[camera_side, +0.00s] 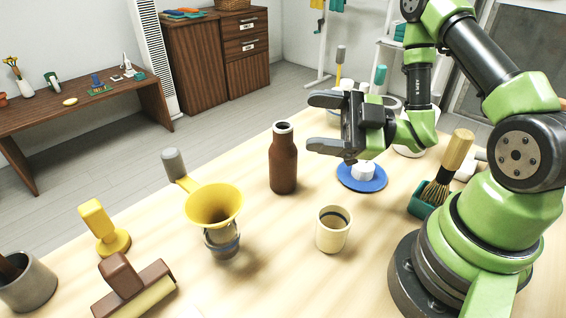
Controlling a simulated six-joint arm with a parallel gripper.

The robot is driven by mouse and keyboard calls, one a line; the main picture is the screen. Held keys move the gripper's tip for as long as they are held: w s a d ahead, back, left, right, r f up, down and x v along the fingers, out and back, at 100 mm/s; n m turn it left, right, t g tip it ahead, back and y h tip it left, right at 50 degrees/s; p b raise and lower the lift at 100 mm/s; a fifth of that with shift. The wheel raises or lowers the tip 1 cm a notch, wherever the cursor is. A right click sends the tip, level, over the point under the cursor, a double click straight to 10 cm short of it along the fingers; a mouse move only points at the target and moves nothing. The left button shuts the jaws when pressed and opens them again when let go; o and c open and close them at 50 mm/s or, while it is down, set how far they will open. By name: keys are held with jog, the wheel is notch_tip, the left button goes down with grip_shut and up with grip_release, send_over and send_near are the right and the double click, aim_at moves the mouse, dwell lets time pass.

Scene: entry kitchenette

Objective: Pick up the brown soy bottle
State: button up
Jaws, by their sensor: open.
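The brown soy bottle (283,165) stands upright on the light wooden table, near the middle of the view, with a pale ring at its open mouth. My gripper (318,122) is to the right of the bottle's neck, with its fingers pointing left toward it. The two fingers are spread apart, one above the other in the picture, and nothing is between them. The fingertips look apart from the bottle, though the exact gap in depth is hard to judge.
A cream cup (333,229) stands in front of the bottle. A yellow funnel (213,204) sits on a small container to the left. A blue saucer (362,178) with a white item lies below my gripper. A teal holder with a brush (437,190) stands right. Bare table lies around the bottle.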

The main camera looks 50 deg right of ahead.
aim_at(292, 136)
jog(key=d+f+m+t+h, duration=0.3)
jog(key=d+f+m+h, duration=0.3)
jog(key=m, duration=0.5)
jog(key=shift+m+h, duration=0.3)
jog(key=shift+h, duration=0.4)
jog(key=shift+a+f+x, duration=0.15)
jog(key=shift+a+x, duration=0.05)
jog(key=shift+x, duration=1.55)
jog(key=shift+a+f+x, duration=0.15)
jog(key=shift+f+x, duration=0.05)
jog(key=shift+x, duration=1.55)
jog(key=shift+a+f+x, duration=0.15)
jog(key=shift+a+x, duration=0.05)
jog(key=shift+x, duration=1.55)
jog(key=shift+s, duration=0.25)
grip_shut()
